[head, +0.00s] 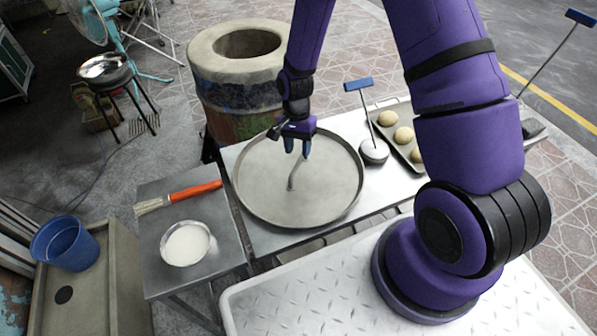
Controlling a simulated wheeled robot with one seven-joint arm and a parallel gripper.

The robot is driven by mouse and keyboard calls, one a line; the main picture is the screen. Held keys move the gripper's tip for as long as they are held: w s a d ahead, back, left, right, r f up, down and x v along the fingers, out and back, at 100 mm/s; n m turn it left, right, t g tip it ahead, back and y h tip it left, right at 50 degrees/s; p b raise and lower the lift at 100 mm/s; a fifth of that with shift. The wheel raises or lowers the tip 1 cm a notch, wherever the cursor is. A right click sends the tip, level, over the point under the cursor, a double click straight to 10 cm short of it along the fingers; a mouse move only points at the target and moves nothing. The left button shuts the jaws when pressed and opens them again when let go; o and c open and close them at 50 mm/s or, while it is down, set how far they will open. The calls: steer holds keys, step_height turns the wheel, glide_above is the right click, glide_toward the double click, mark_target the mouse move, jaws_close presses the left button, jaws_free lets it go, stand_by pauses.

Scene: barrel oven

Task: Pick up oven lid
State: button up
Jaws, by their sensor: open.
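The oven lid (262,187) is a large round grey metal lid with a raised rim, lying flat on a metal table in front of the barrel oven. A thin curved handle (292,178) stands up near its middle. My gripper (297,150) is over the lid, pointing down, with its dark fingers open close above the top of the handle. I cannot tell whether the fingers touch the handle or are around it. The barrel oven (205,75) stands behind the lid, and its round top opening is uncovered.
A brush with a red handle (195,190) and a bowl of white content (187,243) lie on a side table at left. A blue-handled tool (358,84) and a tray of dough balls (417,155) are right of the lid. A blue bucket (62,245) stands far left.

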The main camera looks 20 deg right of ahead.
mark_target(298, 161)
steer(key=shift+x, duration=2.6)
steer(key=shift+f, duration=0.25)
jaws_close()
